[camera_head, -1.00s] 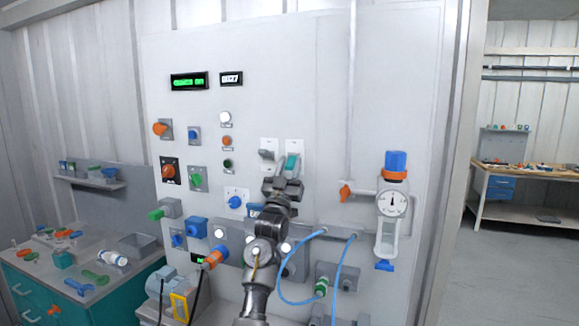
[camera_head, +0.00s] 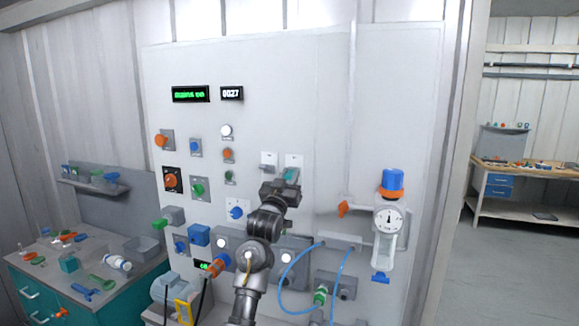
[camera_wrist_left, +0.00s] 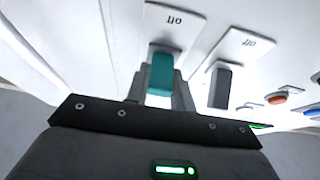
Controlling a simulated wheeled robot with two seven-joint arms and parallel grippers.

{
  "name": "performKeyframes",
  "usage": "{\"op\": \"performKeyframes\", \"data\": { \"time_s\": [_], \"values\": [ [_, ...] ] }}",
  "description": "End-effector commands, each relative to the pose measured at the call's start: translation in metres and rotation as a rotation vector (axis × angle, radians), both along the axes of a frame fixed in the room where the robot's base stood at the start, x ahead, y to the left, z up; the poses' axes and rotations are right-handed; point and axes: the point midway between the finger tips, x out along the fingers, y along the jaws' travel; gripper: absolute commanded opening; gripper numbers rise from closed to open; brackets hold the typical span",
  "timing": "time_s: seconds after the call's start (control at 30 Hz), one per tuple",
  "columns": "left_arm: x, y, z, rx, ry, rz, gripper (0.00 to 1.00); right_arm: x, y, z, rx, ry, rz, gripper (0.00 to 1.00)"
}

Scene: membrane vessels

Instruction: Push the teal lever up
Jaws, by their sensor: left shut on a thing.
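The teal lever (camera_head: 291,174) sits on a white plate on the wall panel, at the right of a pair of levers in the head view. In the left wrist view the teal lever (camera_wrist_left: 160,74) stands between the two fingers. My left gripper (camera_head: 287,182) is shut on the teal lever, and its dark body hides the lower part of the lever's plate in the head view. My right gripper is not in view.
A grey lever (camera_wrist_left: 220,86) on its own plate is close beside the teal one. Knobs and buttons, such as a blue knob (camera_head: 236,212), lie left of my arm. Blue hoses (camera_head: 291,274) and a gauge (camera_head: 388,221) are to the right. The panel above is clear.

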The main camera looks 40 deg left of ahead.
Motion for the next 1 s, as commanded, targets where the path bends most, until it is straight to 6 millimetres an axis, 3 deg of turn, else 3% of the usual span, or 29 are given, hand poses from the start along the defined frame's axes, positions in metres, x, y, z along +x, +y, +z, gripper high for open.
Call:
{"op": "performKeyframes", "data": {
  "time_s": [0.03,0.1,0.5,1.0],
  "values": [
    [-0.001,0.0,0.01,-0.011,0.038,0.001,0.01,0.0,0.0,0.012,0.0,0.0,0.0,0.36],
    [-0.001,0.0,0.011,-0.03,0.095,0.001,0.01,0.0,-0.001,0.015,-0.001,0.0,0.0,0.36],
    [0.002,0.002,0.02,-0.13,0.371,0.002,0.01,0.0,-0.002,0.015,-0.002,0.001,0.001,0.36],
    [0.004,0.002,0.023,-0.173,0.49,0.001,0.01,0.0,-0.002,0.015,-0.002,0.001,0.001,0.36]
  ]
}}
